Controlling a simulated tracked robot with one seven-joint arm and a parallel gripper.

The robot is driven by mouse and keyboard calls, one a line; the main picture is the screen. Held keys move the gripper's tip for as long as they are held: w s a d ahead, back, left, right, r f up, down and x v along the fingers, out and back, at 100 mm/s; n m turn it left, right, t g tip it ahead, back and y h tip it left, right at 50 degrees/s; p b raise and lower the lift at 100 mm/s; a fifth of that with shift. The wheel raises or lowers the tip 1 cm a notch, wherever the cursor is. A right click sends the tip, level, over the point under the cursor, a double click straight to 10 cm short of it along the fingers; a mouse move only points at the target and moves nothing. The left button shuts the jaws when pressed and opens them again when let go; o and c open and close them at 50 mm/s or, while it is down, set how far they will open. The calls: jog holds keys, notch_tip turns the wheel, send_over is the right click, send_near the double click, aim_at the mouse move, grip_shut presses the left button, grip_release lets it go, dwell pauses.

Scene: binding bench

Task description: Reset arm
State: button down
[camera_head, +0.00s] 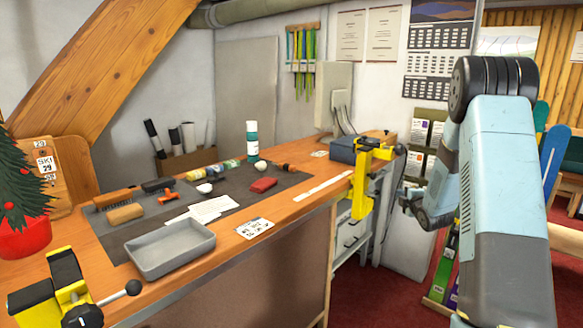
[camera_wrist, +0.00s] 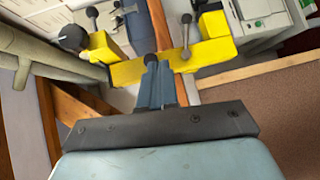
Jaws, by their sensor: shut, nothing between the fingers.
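My arm stands at the right of the head view, off the end of the wooden bench (camera_head: 283,218). My gripper (camera_head: 406,200) shows small and dark there, just right of the yellow vise (camera_head: 362,180) at the bench's right end. In the wrist view my gripper's fingers (camera_wrist: 155,68) are together with nothing between them. The yellow vise (camera_wrist: 210,52) lies beyond them in that view. I cannot tell the exact gap between the fingertips and the vise.
On the bench are a grey tray (camera_head: 170,250), a red block (camera_head: 263,184), a green-and-white bottle (camera_head: 252,140) and brushes. Another yellow vise (camera_head: 66,290) stands at the near left corner, by a small tree in a red pot (camera_head: 24,238). Red carpet (camera_head: 372,290) lies open beside the bench.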

jog(key=s+a+r+m+g+h, duration=0.25)
jog(key=s+a+r+m, duration=0.2)
jog(key=s+r, duration=0.45)
jog(key=s+a+r+m+g+h, duration=0.1)
jog(key=s+a+r+m+g, duration=0.2)
jog(key=s+r+m, duration=0.45)
jog(key=s+a+r+m+g, duration=0.1)
jog(key=s+a+m, duration=0.1)
jog(key=s, duration=0.9)
jog(key=s+a+r+m+g+y, duration=0.1)
jog(key=s+a, duration=0.3)
jog(key=s, duration=0.7)
jog(key=s+a+r+m+g+y, duration=0.1)
jog(key=s+a+m+g, duration=0.2)
jog(key=s, duration=0.8)
jog(key=shift+s+a+m, duration=0.25)
jog(key=shift+s+m, duration=0.15)
